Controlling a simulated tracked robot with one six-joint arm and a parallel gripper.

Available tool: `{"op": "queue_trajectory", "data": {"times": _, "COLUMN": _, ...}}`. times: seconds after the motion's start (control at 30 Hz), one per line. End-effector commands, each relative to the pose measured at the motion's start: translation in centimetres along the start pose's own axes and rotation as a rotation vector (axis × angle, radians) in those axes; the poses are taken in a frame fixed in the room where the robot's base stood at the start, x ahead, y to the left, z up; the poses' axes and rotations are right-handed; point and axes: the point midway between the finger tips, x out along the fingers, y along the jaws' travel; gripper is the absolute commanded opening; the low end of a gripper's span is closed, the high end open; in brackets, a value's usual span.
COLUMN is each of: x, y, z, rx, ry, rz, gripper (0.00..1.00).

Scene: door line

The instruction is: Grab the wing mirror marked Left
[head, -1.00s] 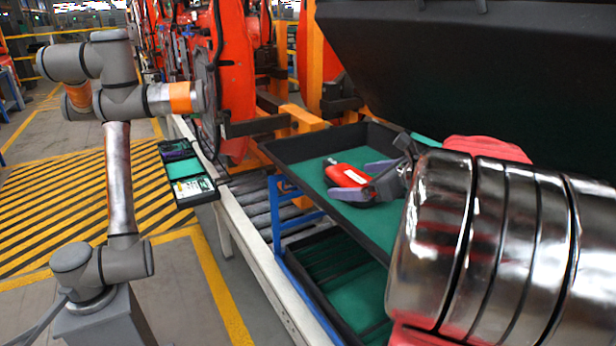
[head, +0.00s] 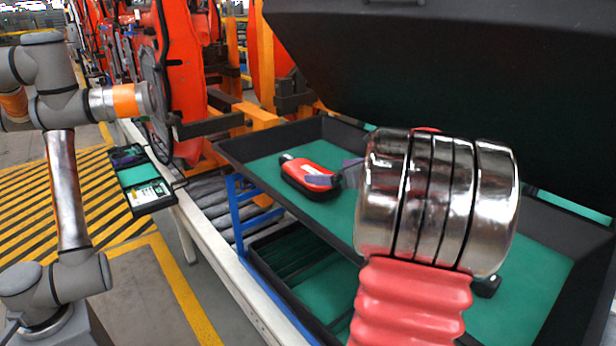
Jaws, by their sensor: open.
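A red wing mirror (head: 308,178) with a dark rim and a pale label lies on the green floor of the upper tray (head: 262,165), near its left end. The label is too small to read. My gripper (head: 349,173) is mostly hidden behind my shiny arm link. Only a purplish finger part shows, just right of the mirror and close to its right end. It is open. I cannot tell whether it touches the mirror. A bit of red (head: 427,129) shows behind my arm; I cannot tell what it is.
A black tray wall and a large dark panel (head: 450,70) rise behind and above the tray. A lower green tray (head: 300,270) sits beneath it. A small dark object (head: 487,286) lies right of my arm. Another robot arm (head: 62,180) stands at the left.

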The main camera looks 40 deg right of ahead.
Motion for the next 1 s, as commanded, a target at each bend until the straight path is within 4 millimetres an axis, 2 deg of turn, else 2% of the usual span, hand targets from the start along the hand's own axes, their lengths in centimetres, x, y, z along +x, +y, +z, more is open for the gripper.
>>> {"op": "queue_trajectory", "data": {"times": 0.1, "x": 2.0, "y": 0.2, "z": -0.1, "rx": -0.001, "ry": 0.001, "rz": 0.004, "gripper": 1.00}}
{"op": "queue_trajectory", "data": {"times": 0.23, "x": 3.6, "y": 0.1, "z": 0.0, "rx": -0.002, "ry": 0.001, "rz": 0.004, "gripper": 1.00}}
{"op": "queue_trajectory", "data": {"times": 0.73, "x": 4.6, "y": 0.2, "z": 0.0, "rx": -0.002, "ry": 0.001, "rz": 0.004, "gripper": 1.00}}
{"op": "queue_trajectory", "data": {"times": 1.0, "x": 7.8, "y": 0.2, "z": 0.3, "rx": -0.003, "ry": 0.001, "rz": 0.006, "gripper": 1.00}}
